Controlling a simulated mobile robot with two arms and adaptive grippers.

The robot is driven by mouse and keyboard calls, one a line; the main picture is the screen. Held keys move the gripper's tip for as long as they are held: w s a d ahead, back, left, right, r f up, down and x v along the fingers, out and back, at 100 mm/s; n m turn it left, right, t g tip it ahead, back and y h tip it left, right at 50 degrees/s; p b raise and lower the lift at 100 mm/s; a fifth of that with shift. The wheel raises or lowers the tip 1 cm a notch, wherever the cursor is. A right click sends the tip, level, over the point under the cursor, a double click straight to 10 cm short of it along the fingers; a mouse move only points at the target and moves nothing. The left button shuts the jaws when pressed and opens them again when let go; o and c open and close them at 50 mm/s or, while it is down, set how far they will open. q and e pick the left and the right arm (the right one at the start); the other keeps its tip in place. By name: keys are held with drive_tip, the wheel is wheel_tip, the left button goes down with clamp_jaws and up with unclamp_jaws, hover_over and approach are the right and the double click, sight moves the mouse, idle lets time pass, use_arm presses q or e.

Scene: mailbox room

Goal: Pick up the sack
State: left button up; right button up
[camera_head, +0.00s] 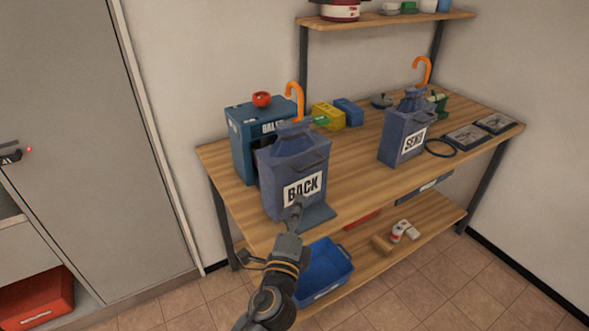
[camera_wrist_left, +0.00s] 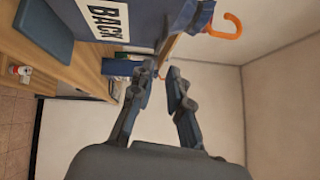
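A blue-grey sack (camera_head: 293,162) labelled BACK stands upright at the near left of the wooden table. Its label also shows at the upper left of the left wrist view (camera_wrist_left: 105,18). A second similar sack (camera_head: 403,128), its label starting with SE, stands farther right. My left gripper (camera_head: 296,208) is in front of the BACK sack's lower label edge. In the left wrist view its fingers (camera_wrist_left: 161,76) are apart with nothing held between them; the BACK sack lies beyond them. I cannot tell whether a finger touches it. My right gripper is not in view.
A blue box machine (camera_head: 245,140) stands behind the BACK sack. Yellow (camera_head: 328,116) and blue (camera_head: 349,112) boxes sit behind. A flat blue-grey plate (camera_head: 316,216) lies beside the sack's base. A blue bin (camera_head: 324,272) is below. The tabletop (camera_head: 362,170) between the sacks is clear.

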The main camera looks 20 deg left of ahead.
use_arm(q)
drive_tip(key=p, duration=0.2)
approach(309, 166)
drive_tip(key=w, duration=0.2)
drive_tip(key=w+a, duration=0.1)
drive_tip(key=w, duration=0.1)
drive_tip(key=shift+r, duration=0.1)
drive_tip(key=shift+w+r, duration=0.1)
drive_tip(key=shift+w, duration=0.65)
drive_tip(key=w, duration=0.1)
drive_tip(key=w+p, duration=0.1)
drive_tip(key=w, duration=0.2)
drive_tip(key=shift+w+a, duration=0.3)
drive_tip(key=shift+s+r, duration=0.1)
clamp_jaws()
drive_tip(key=shift+r, duration=0.1)
